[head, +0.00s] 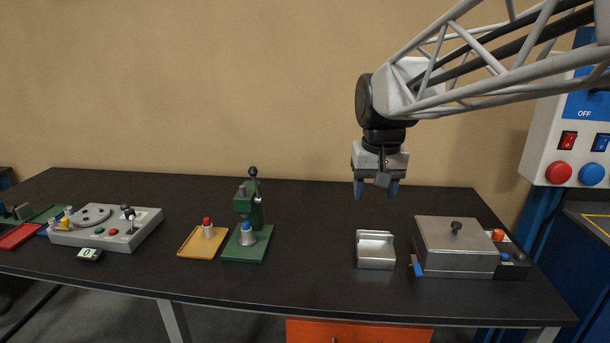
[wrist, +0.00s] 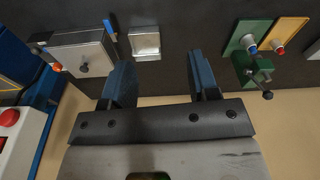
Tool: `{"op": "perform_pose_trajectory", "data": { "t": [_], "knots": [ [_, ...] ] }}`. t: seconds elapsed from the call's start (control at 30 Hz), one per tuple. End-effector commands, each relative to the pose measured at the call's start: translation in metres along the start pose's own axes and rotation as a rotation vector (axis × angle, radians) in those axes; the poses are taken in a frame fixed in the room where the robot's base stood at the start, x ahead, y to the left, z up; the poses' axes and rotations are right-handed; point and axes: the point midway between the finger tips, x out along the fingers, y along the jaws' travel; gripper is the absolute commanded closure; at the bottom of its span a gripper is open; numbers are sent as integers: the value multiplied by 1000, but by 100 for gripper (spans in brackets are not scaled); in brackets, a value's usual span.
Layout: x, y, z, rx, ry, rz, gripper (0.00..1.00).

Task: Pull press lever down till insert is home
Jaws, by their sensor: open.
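A green arbor press (head: 250,215) stands on a green base near the middle of the table. Its lever (head: 254,180) is upright with a dark knob at the top. A grey part with a blue top (head: 248,236) sits on the base under the ram. In the wrist view the press (wrist: 252,62) is at the upper right, its dark knob toward the lower edge of it. My gripper (head: 376,189) hangs above the table, right of the press and well apart from it. Its blue fingers (wrist: 165,82) are apart with nothing between them.
An orange tray (head: 188,253) holding a red-topped part lies left of the press. An open metal box (head: 375,262) stands below my gripper, and a lidded metal box (head: 455,260) is right of it. A grey control box (head: 105,238) stands left. Table between press and open box is clear.

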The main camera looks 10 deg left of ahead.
Motion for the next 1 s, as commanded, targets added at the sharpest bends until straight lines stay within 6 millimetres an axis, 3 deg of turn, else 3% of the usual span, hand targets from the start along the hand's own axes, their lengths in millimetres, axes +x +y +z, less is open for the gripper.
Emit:
{"op": "perform_pose_trajectory", "data": {
  "t": [0.1,0.5,1.0],
  "knots": [
    [-1,-18,-32,-18,-12,-3,45],
    [6,-86,-127,-71,-51,-8,45],
    [35,-191,-228,-139,-98,-10,45]
  ]
}}
